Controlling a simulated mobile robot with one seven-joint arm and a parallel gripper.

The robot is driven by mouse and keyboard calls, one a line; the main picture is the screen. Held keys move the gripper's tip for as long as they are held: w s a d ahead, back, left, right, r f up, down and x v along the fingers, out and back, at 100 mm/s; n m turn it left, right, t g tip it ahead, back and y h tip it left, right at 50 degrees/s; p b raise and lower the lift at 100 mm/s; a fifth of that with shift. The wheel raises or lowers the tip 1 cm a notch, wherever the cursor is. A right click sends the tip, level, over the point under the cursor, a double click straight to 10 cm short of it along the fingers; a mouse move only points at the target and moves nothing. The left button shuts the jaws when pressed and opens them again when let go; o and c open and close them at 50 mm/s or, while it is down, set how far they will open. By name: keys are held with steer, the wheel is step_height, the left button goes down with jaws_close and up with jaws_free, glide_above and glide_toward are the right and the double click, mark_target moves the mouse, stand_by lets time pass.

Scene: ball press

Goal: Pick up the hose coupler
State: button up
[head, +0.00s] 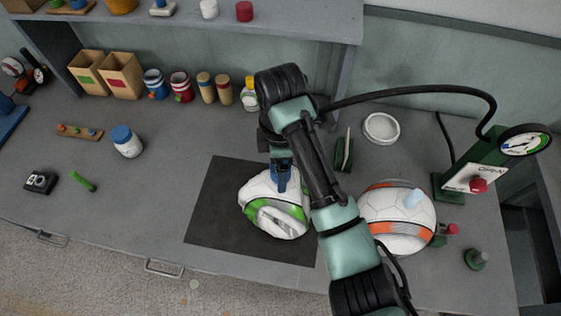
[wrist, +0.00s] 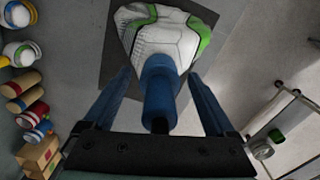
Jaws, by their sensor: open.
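A blue stepped cylinder, which looks like the hose coupler (wrist: 160,92), stands between the fingers of my gripper (wrist: 160,76) in the wrist view. My gripper is open, with a finger on each side of it and a visible gap at both sides. Its far end is over a sagging white and green ball (wrist: 168,38). In the head view my gripper (head: 281,180) points down at the upper part of this ball (head: 272,212), which lies on a dark mat (head: 212,205). There the coupler cannot be told apart from my blue fingers.
A white and orange ball (head: 385,228) with a pale blue piece on top sits right of my arm. A black hose (head: 410,92) arches from the green gauge stand (head: 478,165) to behind my arm. A white ring (head: 381,128) lies at the back.

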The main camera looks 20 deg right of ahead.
steer(key=shift+c, duration=0.2)
jaws_close()
steer(key=shift+r, duration=0.15)
